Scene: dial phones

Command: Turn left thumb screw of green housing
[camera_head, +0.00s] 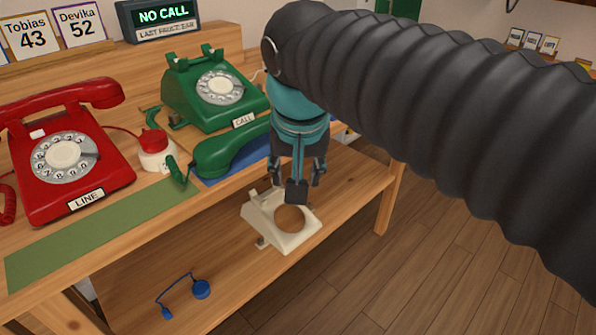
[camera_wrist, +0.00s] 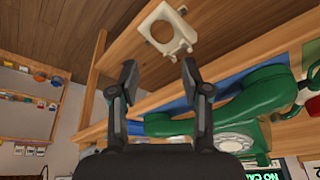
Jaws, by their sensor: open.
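The green housing (camera_head: 210,105) is a dial phone on the bench top, with a pale dial (camera_head: 219,88) on its front and an empty cradle on top. Its green handset (camera_head: 226,152) lies off the cradle in front of it. In the wrist view the green housing's dial (camera_wrist: 236,140) shows at the lower right. I cannot make out the left thumb screw in either view. My gripper (camera_head: 297,186) points down at the bench's front edge, to the right of the green housing. In the wrist view its fingers (camera_wrist: 159,72) are apart with nothing between them.
A red phone (camera_head: 66,155) and a red-capped jar (camera_head: 153,151) stand left of the green phone. A white housing with a round hole (camera_head: 262,211) lies on the lower shelf below my gripper. A blue corded piece (camera_head: 201,289) lies further left. Open floor is at the right.

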